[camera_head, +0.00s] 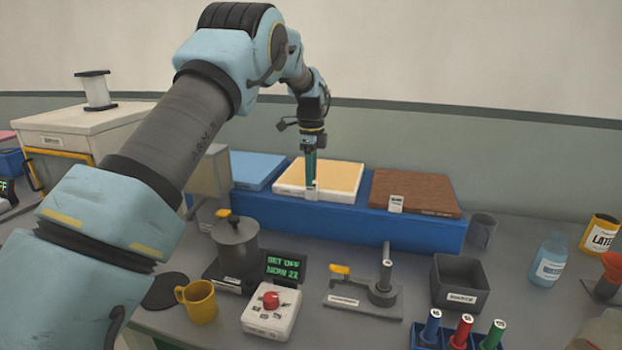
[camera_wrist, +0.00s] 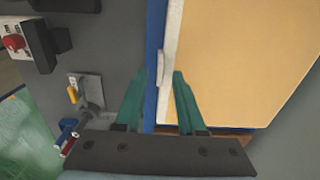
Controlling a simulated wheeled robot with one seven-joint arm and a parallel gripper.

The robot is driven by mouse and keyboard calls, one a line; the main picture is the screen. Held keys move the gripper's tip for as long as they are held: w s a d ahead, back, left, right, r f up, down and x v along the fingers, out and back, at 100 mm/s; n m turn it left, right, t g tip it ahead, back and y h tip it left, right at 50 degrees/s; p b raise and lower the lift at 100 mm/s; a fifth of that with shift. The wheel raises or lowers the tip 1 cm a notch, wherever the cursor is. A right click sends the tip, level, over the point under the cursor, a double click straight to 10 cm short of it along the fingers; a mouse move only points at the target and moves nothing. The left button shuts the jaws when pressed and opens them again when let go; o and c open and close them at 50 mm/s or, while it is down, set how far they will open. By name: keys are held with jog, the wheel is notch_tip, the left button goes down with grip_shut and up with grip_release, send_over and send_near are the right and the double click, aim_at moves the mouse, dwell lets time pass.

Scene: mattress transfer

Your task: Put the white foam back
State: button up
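The white foam (camera_head: 335,176) is a thick slab with a cream top and white sides. It lies in the middle of the blue rack (camera_head: 350,222), between a blue slab (camera_head: 257,168) and a brown slab (camera_head: 415,190). My gripper (camera_head: 311,182) points down at the slab's front edge, by a small white tag. In the wrist view my gripper (camera_wrist: 158,72) has its two teal fingers apart, with the slab's white edge (camera_wrist: 171,60) and the rack's blue edge between them. The cream top (camera_wrist: 235,60) fills the right side there. I cannot tell whether the fingers touch the slab.
In front of the rack stand a dark grey pot-like device (camera_head: 235,245), a yellow mug (camera_head: 198,300), a white box with a red knob (camera_head: 271,308), a clamp stand (camera_head: 375,285) and a dark bin (camera_head: 460,284). Bottles stand at the right. The wall is behind.

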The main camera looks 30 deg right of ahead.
notch_tip(320, 180, up, 11)
jog(key=b, duration=0.2)
jog(key=a+f+n, duration=0.2)
jog(key=a+n, duration=0.4)
jog(key=a, duration=0.6)
jog(key=a+f+n, duration=0.2)
jog(key=a+n, duration=0.4)
jog(key=a, duration=0.7)
jog(key=s+a+f+n, duration=0.4)
jog(key=s+a+n, duration=0.2)
jog(key=s+a, duration=0.3)
jog(key=s+a+f+n+t, duration=0.1)
jog(key=s+a+f+n, duration=0.3)
jog(key=s+a+n, duration=0.3)
jog(key=s+a, duration=0.3)
jog(key=shift+a+t, duration=0.2)
jog(key=shift+t, duration=0.1)
